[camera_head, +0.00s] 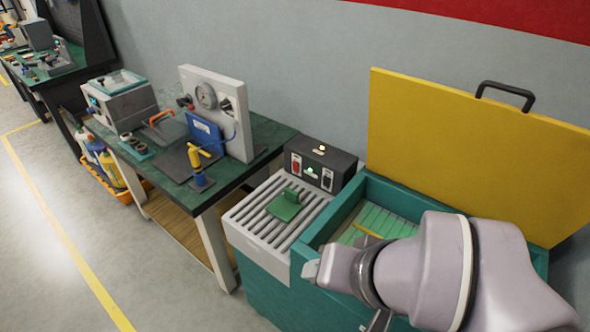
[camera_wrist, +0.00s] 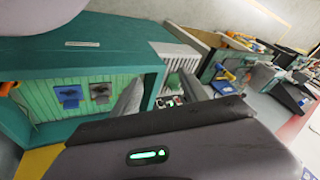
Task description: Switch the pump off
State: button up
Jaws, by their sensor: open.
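A dark control box (camera_head: 342,160) stands on the ledge behind the slatted drain rack. Its front has a red switch (camera_head: 296,165), a small green-lit part (camera_head: 311,171) and a dark switch on a pale plate (camera_head: 327,179). Which switch belongs to the pump I cannot tell, and their positions are too small to read. My gripper (camera_head: 345,296) is open over the tank's near left side, apart from the box. In the wrist view my gripper (camera_wrist: 162,80) has its two grey fingers spread, with a small red, white and black panel between them in the background.
The teal tank (camera_head: 305,246) has its yellow lid (camera_head: 470,150) raised. The slatted rack (camera_head: 250,215) holds a green piece (camera_head: 286,206). A workbench (camera_head: 205,200) with a gauge panel (camera_head: 222,110) stands to the left. Open floor lies at far left.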

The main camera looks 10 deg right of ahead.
grip_shut()
dwell(1.5)
